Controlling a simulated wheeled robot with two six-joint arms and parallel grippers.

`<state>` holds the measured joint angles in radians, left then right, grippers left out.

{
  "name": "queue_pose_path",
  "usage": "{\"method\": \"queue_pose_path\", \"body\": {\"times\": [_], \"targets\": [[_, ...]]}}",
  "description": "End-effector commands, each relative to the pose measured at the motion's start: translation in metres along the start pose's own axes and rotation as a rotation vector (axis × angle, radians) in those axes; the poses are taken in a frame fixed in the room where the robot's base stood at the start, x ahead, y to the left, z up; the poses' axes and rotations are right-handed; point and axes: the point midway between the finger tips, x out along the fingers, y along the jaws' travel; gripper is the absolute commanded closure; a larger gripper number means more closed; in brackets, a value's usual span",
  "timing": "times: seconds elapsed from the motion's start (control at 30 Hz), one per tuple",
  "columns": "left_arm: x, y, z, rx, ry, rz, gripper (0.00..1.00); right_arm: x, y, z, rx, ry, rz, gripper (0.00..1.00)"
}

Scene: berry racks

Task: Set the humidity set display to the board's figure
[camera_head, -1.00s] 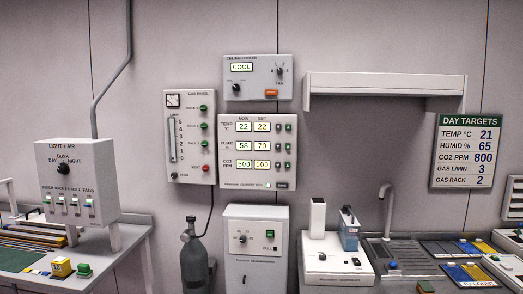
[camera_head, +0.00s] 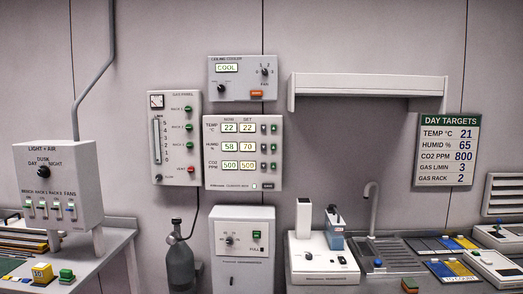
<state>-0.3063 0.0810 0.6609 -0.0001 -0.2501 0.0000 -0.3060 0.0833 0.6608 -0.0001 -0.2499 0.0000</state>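The climate panel (camera_head: 243,180) is on the wall in the middle. Its humidity set display (camera_head: 247,147) reads 70, and the humidity now display (camera_head: 229,147) reads 58. Small green buttons (camera_head: 269,147) stand right of the humidity row. The temperature set display (camera_head: 247,128) reads 22 and the CO2 set display (camera_head: 247,165) reads 500. The day targets board (camera_head: 447,150) on the right wall gives humidity as 65. Neither of my grippers shows in this view.
The gas panel (camera_head: 174,175) is left of the climate panel, and the ceiling cooler box (camera_head: 243,88) is above it. Below stand a white cabinet (camera_head: 242,272) and a grey gas bottle (camera_head: 180,268). A light and air box (camera_head: 57,190) is at left. A wall shelf (camera_head: 365,84) hangs right.

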Motion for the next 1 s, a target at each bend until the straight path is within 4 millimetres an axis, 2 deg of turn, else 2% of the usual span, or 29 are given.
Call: {"method": "queue_pose_path", "body": {"times": [0.37,0.53,1.0], "targets": [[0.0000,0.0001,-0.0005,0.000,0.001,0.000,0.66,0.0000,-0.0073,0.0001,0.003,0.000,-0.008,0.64],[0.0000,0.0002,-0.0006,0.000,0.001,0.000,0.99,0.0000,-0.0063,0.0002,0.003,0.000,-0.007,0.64],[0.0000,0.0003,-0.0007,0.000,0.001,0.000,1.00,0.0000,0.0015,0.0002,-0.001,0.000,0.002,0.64]]}}
